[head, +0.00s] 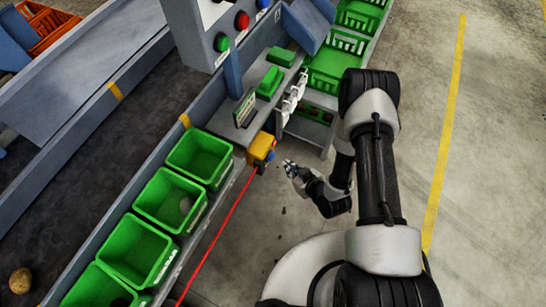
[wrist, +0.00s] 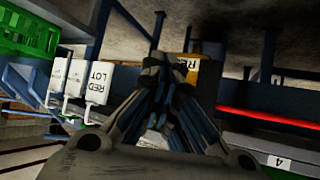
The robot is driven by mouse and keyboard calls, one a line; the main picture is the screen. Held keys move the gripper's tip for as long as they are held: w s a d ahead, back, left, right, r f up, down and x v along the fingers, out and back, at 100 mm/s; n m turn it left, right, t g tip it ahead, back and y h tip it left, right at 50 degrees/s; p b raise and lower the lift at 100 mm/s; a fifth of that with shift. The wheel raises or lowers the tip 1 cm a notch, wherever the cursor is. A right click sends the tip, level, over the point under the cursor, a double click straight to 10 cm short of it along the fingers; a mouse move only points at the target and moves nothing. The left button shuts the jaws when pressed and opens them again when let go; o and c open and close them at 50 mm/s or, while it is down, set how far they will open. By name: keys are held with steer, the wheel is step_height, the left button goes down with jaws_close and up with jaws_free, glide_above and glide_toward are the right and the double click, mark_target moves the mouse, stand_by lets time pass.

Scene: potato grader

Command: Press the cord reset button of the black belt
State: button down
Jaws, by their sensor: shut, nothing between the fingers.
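The yellow cord switch box (head: 261,147) is fixed to the side of the frame along the black belt (head: 150,95). A small blue button (head: 271,156) shows on its near right side, and a red cord (head: 222,226) runs from it toward the lower left. My gripper (head: 288,166) is shut and empty, just right of the box and apart from it in the head view. In the wrist view the fingers (wrist: 161,62) point toward the yellow box (wrist: 208,76), whose label is partly readable. The fingers hide part of the box, and I cannot make out the button there.
Green bins (head: 167,205) line the belt's near side. White tags (head: 291,98), lettered "RED LOT" in the wrist view (wrist: 97,82), hang close to my gripper. A control panel (head: 205,35) with green, red and blue buttons stands above. Open floor (head: 480,200) lies to the right.

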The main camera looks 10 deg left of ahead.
steer(key=shift+w+a, duration=0.25)
steer(key=shift+a, duration=0.35)
steer(key=shift+w+a, duration=0.2)
steer(key=shift+a, duration=0.35)
steer(key=shift+a, duration=0.15)
stand_by(0.5)
steer(key=shift+w+a, duration=0.1)
steer(key=shift+a, duration=0.15)
steer(key=shift+w+a, duration=0.2)
steer(key=shift+a, duration=0.3)
stand_by(1.0)
steer(key=shift+d, duration=0.15)
steer(key=shift+s+d, duration=0.3)
steer(key=shift+d, duration=0.45)
steer(key=shift+d, duration=0.1)
steer(key=d, duration=0.1)
steer(key=s+d, duration=0.1)
steer(key=d, duration=0.2)
steer(key=shift+s+d, duration=0.25)
steer(key=shift+s, duration=0.15)
